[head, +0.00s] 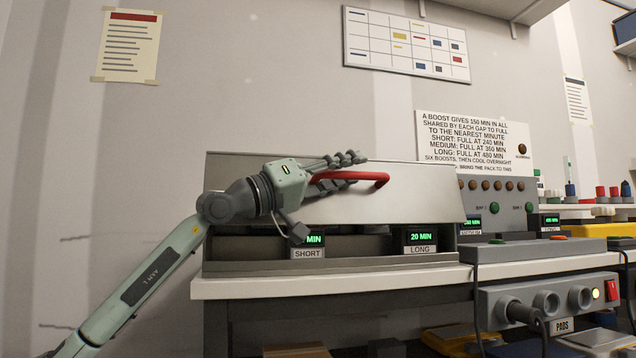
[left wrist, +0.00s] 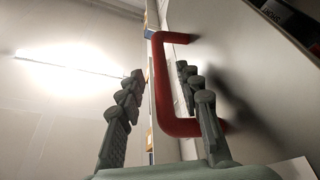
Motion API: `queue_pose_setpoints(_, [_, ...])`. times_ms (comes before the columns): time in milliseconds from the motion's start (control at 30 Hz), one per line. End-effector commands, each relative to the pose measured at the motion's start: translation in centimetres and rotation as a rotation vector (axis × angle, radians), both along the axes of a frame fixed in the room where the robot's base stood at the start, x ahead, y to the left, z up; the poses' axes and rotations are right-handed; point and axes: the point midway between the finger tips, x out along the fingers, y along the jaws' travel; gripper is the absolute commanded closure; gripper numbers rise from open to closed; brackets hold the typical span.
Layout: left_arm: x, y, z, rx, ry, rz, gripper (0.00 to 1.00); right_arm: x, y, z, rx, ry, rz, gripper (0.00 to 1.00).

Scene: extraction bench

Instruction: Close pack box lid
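The pack box (head: 330,267) is a grey case on the bench. Its silver lid (head: 418,195) stands tilted up, leaving the front open below it. A red handle (head: 372,178) sticks out from the lid. My left gripper (head: 352,170) is at the handle, with one finger above it and one below. In the left wrist view the handle's red bar (left wrist: 162,85) lies between the spread fingers of my left gripper (left wrist: 160,88), nearer the right finger. A clear gap shows on the left side; contact on the right I cannot tell. My right gripper is out of view.
Green displays marked SHORT (head: 307,254) and LONG (head: 420,249) sit inside the box front. A grey panel with buttons (head: 497,208) stands right of the box on the white bench (head: 340,284). A sign (head: 474,138) stands behind.

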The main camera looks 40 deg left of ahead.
Motion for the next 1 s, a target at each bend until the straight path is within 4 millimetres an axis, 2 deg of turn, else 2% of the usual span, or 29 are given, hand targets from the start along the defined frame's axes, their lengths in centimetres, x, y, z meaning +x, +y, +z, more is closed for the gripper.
queue_pose_setpoints(100, [-1.3, 1.0, 0.4, 0.001, -0.022, 0.013, 0.66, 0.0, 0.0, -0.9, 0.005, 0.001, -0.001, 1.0])
queue_pose_setpoints(200, [-1.8, 1.5, 0.2, -0.001, -0.017, 0.015, 0.66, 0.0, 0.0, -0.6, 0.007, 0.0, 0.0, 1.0])
queue_pose_setpoints(467, [-3.3, 2.1, -0.5, 0.001, -0.016, 0.013, 0.66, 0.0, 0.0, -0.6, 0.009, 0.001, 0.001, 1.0])
queue_pose_setpoints(733, [-4.6, 1.9, -0.9, 0.003, -0.016, -0.007, 0.66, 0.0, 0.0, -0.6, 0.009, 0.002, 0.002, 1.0])
queue_pose_setpoints(1000, [-5.9, 3.3, -1.6, -0.002, -0.016, 0.007, 0.66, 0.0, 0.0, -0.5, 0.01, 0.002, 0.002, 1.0])
